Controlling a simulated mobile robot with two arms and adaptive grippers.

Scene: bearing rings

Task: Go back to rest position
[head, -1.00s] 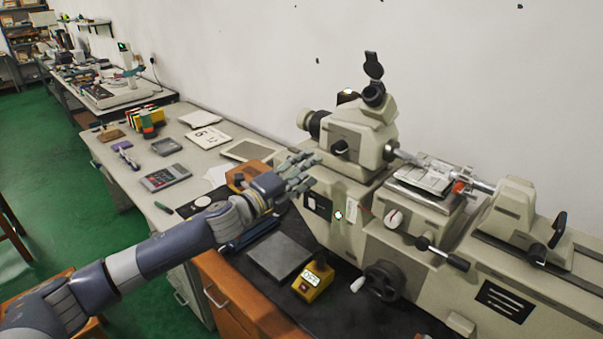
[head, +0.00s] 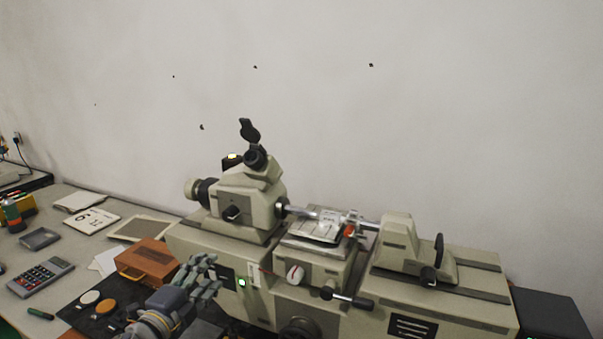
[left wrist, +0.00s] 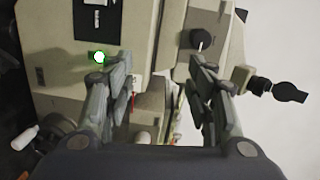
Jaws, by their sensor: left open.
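My left gripper (head: 200,275) shows at the bottom of the head view, in front of the left part of the beige measuring machine (head: 340,292). Its fingers are spread and nothing is between them. In the left wrist view the two fingers of the left gripper (left wrist: 162,72) stand wide apart, with the machine's body (left wrist: 60,85) beyond them. I cannot tell from these views whether the fingers touch the machine. My right gripper is not in view.
A wooden box (head: 147,262) stands just left of my left gripper. Several discs lie on a dark mat (head: 85,322). A calculator (head: 40,276), a small grey tray (head: 40,238) and a calendar card (head: 92,221) lie farther left. The wall behind is bare.

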